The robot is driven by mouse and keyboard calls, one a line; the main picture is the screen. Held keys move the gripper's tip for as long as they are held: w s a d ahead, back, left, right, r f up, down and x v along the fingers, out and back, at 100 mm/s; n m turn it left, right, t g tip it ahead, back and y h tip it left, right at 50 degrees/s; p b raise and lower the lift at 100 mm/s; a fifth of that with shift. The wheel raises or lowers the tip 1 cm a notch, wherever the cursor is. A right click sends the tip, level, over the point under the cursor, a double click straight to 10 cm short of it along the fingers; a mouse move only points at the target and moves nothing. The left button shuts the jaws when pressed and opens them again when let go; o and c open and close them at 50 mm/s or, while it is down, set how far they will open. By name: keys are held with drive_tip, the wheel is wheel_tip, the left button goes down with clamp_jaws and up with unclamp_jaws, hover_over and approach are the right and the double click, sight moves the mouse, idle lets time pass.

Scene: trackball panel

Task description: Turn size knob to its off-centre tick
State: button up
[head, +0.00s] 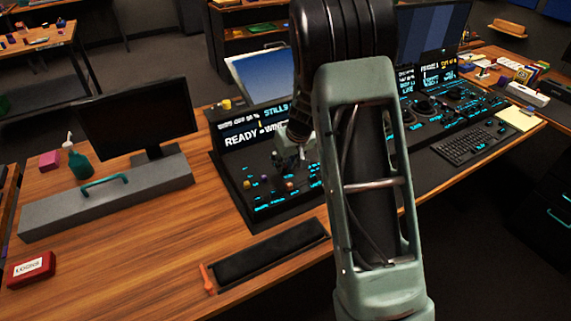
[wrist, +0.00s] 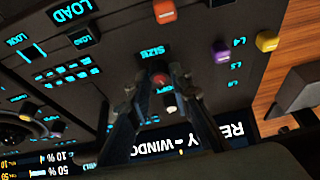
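The size knob (wrist: 160,80) is a small reddish-topped knob in the wrist view, just below the glowing SIZE label (wrist: 153,53) as pictured. My gripper (wrist: 159,68) is over the dark panel, with one finger on each side of the knob. The fingers stand apart, and I see no clear contact with the knob. The knob's pointer and ticks are too dark and small to read. In the head view my gripper (head: 290,158) is low over the left part of the panel (head: 262,210), and I cannot make out the size knob there.
Orange (wrist: 162,10), purple (wrist: 220,50) and yellow (wrist: 267,42) knobs sit nearby on the panel. A pale-ended control (wrist: 170,106) is close to the fingers. In the head view a monitor (head: 135,115) and a grey box with a teal handle (head: 105,198) stand left.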

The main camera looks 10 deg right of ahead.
clamp_jaws()
drive_tip(key=shift+r+m+p, duration=0.15)
drive_tip(key=shift+m+p, duration=0.25)
drive_tip(key=shift+p, duration=0.05)
drive_tip(key=shift+a+r+m+h+p, duration=0.15)
drive_tip(key=shift+m+h+p, duration=0.35)
drive_tip(key=shift+m+p, duration=0.55)
drive_tip(key=m+h+p, duration=0.1)
drive_tip(key=m+p, duration=0.3)
drive_tip(key=p, duration=0.1)
drive_tip(key=shift+h+p, duration=0.3)
drive_tip(key=shift+h, duration=0.1)
drive_tip(key=m+h+p, duration=0.1)
drive_tip(key=m+p, duration=0.1)
drive_tip(key=m, duration=0.2)
drive_tip(key=shift+g+p, duration=0.3)
drive_tip(key=shift+p, duration=0.05)
drive_tip(key=shift+w+a+f+m+g+h, duration=0.15)
drive_tip(key=shift+m+g+h, duration=0.15)
drive_tip(key=shift+m, duration=0.6)
drive_tip(key=shift+s+d+f+m+g+h, duration=0.1)
drive_tip(key=shift+m+g+h, duration=0.15)
drive_tip(key=shift+m, duration=0.6)
